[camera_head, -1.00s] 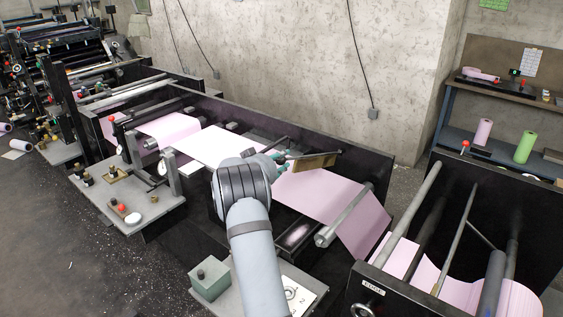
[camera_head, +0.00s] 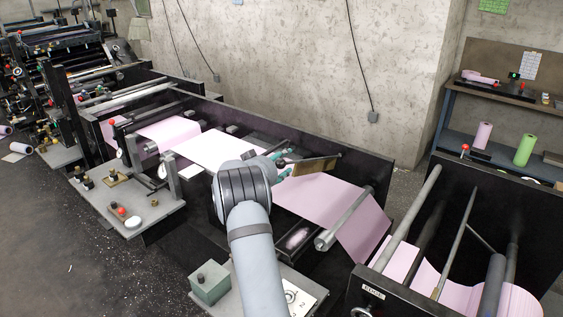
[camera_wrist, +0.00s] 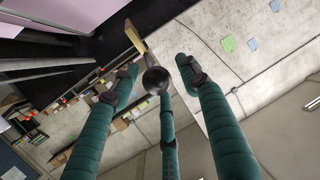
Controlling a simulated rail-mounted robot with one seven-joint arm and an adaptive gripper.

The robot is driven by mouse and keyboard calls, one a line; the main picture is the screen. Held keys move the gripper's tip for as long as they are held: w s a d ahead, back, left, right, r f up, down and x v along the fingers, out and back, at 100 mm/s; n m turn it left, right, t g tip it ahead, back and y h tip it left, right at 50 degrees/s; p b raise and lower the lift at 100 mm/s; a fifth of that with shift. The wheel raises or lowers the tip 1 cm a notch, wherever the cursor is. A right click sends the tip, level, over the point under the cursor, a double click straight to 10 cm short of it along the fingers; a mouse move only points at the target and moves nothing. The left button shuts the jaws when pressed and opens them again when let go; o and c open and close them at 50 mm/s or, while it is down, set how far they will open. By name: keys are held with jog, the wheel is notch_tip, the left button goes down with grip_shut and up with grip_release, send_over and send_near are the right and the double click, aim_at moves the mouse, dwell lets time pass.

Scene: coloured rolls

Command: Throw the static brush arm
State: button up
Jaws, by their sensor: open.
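The static brush arm shows in the head view as a tan brush bar (camera_head: 314,166) above the pink web. Its tan bar also shows in the wrist view (camera_wrist: 135,37). A round black knob (camera_wrist: 155,80) lies between my fingers in the wrist view; it looks to be on the brush arm, but its join is unclear. My gripper (camera_head: 283,166) is at the left end of the bar. In the wrist view its teal fingers (camera_wrist: 157,68) are spread apart around the knob, with a gap on both sides. My wrist partly hides the fingers in the head view.
The pink web (camera_head: 318,198) runs under my gripper to a metal roller (camera_head: 345,219). A black side wall (camera_head: 365,169) stands behind. A grey table (camera_head: 142,213) with gauges is at left, and a framed roller unit (camera_head: 395,290) at right.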

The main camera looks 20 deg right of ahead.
jog(key=v, duration=1.2)
jog(key=x, duration=1.2)
jog(key=shift+w+d+f, duration=0.1)
jog(key=shift+a+f+b, duration=0.2)
jog(key=shift+f+b, duration=0.45)
jog(key=shift+f, duration=0.05)
jog(key=shift+s+a+f, duration=0.15)
jog(key=shift+s+a, duration=0.1)
jog(key=shift+d, duration=0.15)
